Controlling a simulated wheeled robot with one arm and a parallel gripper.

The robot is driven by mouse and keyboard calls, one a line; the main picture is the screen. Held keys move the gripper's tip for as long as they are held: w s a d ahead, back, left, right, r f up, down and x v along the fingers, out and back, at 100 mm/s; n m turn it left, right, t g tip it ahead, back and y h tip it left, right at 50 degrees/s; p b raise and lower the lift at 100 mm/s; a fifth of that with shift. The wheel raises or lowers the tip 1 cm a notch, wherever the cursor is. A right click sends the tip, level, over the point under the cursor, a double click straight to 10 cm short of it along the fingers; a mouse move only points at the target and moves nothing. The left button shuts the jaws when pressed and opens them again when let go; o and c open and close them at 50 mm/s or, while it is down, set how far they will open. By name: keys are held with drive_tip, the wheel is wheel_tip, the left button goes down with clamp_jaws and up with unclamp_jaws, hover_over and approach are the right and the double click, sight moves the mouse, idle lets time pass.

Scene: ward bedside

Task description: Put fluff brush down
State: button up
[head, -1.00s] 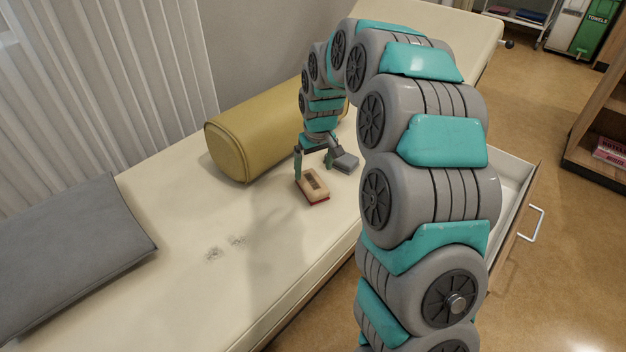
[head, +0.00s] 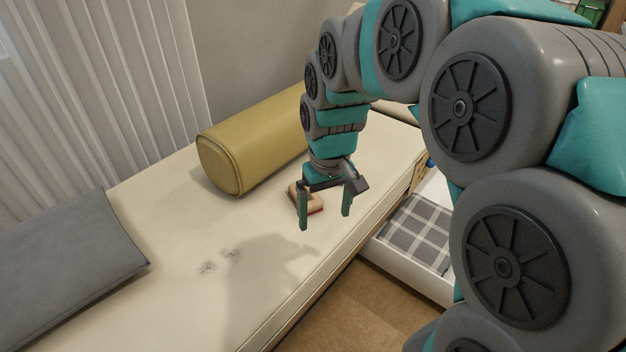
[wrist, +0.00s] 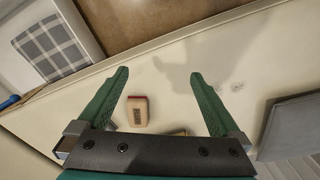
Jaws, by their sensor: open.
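The fluff brush (head: 308,199), a wooden block with a red edge, lies on the cream bed (head: 180,190) near the yellow bolster. In the head view it is partly hidden behind my gripper. In the wrist view the brush (wrist: 137,113) lies near the left finger, below the fingertips in the picture. My gripper (head: 324,220) is open and empty above the bed, its fingers pointing down, on the near side of the brush. In the wrist view the two green fingers (wrist: 158,76) are wide apart with bare bed between their tips.
The yellow bolster (head: 250,140) lies along the wall side. A grey pillow (head: 75,265) is at the left. Two smudges of fluff (head: 220,260) mark the sheet. An open drawer with a checked cloth (head: 415,232) stands beside the bed at the right.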

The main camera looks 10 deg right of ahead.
drive_tip(key=s+f+m+g, duration=0.1)
drive_tip(key=s+m, duration=0.1)
drive_tip(key=s, duration=1.9)
drive_tip(key=shift+s+d+f+g, duration=0.35)
drive_tip(key=shift+d+g, duration=0.05)
drive_tip(key=shift+d, duration=0.05)
